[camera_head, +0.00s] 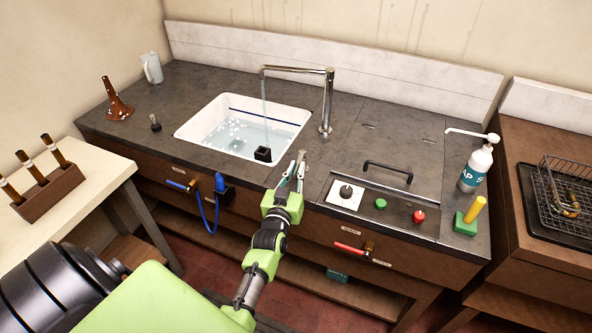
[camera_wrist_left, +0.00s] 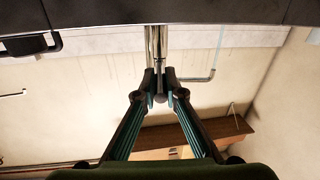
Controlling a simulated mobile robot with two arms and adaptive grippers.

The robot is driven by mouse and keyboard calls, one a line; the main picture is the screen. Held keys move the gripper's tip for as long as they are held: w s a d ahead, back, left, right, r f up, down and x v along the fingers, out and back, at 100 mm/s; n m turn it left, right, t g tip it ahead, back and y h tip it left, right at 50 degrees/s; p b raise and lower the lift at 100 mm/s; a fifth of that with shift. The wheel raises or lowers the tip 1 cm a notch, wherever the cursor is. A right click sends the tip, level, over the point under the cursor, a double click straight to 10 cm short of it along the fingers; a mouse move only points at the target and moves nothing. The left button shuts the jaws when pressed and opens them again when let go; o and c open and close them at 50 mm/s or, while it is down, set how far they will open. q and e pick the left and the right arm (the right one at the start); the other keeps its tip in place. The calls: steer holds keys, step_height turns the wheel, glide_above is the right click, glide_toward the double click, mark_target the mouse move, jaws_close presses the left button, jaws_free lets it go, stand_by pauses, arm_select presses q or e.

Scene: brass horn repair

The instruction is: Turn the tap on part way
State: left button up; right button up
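The chrome tap (camera_head: 328,102) stands behind the right end of the white sink (camera_head: 190,124), its spout reaching left over the basin. A thin stream of water (camera_head: 265,108) falls from the spout into the water in the basin. My left gripper (camera_head: 299,167) is in front of the tap's base. In the left wrist view my fingers (camera_wrist_left: 160,82) converge on both sides of a slim tap lever (camera_wrist_left: 160,97) and look closed on it. The tap's post (camera_wrist_left: 155,42) rises behind them, with the spout to the right. My right gripper is not in view.
A black block (camera_head: 263,154) sits at the sink's front right corner. A panel with a green button (camera_head: 380,203) and a red button (camera_head: 419,216) lies to the right. A soap bottle (camera_head: 476,168) stands farther right. The counter behind the panel is mostly clear.

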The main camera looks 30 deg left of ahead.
arm_select(q)
steer(key=o, duration=0.3)
steer(key=shift+r, duration=0.25)
steer(key=shift+o, duration=0.2)
steer(key=shift+f, duration=0.15)
steer(key=shift+s+d+f, duration=0.1)
steer(key=shift+s+d, duration=0.05)
steer(key=shift+s, duration=0.25)
steer(key=v, duration=0.6)
steer(key=shift+s+d, duration=0.15)
steer(key=shift+s, duration=0.15)
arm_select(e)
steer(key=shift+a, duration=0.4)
